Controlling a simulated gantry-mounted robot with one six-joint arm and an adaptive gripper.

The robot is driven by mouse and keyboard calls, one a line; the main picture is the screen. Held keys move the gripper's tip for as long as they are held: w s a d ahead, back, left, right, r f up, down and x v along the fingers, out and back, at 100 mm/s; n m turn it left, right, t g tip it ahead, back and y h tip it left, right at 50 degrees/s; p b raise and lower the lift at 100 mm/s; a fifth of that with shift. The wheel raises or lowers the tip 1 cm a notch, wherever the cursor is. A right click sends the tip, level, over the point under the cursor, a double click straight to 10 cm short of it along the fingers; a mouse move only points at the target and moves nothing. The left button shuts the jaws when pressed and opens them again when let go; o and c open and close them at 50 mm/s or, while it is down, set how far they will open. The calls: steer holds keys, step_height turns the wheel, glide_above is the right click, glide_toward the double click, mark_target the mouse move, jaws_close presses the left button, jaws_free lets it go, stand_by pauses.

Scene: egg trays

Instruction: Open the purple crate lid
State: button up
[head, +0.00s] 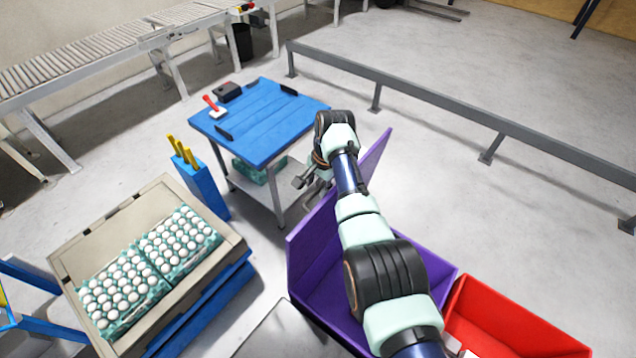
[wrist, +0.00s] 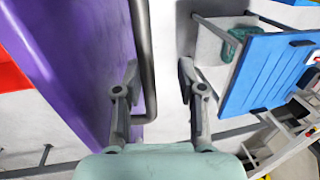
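The purple crate (head: 318,245) stands at the lower middle of the head view, partly hidden behind my arm. Purple inner surfaces show, and a purple panel (head: 378,155) rises beyond the arm; I cannot tell which part is the lid. My gripper (head: 308,180) is at the crate's far left side, partly hidden by my wrist. In the wrist view my gripper (wrist: 158,66) is open, fingers apart. A grey bent metal bar (wrist: 146,60) runs along a purple panel (wrist: 75,60) and lies between the fingers, close to the left finger. Contact is unclear.
A blue-topped table (head: 262,120) stands beyond the gripper. A crate of white eggs (head: 100,240) is at left, with a blue bin (head: 205,188) behind it. A red crate (head: 510,325) adjoins the purple one at right. A low grey rail (head: 440,100) crosses the floor behind.

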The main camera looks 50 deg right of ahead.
steer(key=shift+d+r, duration=0.1)
steer(key=shift+r, duration=0.05)
step_height(320, 180, up, 12)
steer(key=s, duration=0.2)
steer(key=shift+s+f, duration=0.15)
steer(key=shift+f, duration=0.05)
stand_by(0.3)
steer(key=w+a+f+n+t+h, duration=0.15)
steer(key=w+a+f+n, duration=0.3)
steer(key=a, duration=0.45)
steer(key=s+a+n+t, duration=0.2)
steer(key=a+n+t, duration=0.35)
steer(key=a, duration=1.15)
steer(key=s+a+r+n+t+y, duration=0.1)
steer(key=s+a+r+n+t, duration=0.25)
steer(key=s+a+n, duration=0.6)
step_height(320, 180, up, 15)
steer(key=s+a+m+p, duration=0.2)
steer(key=p, duration=1.1)
steer(key=shift+a+f, duration=0.2)
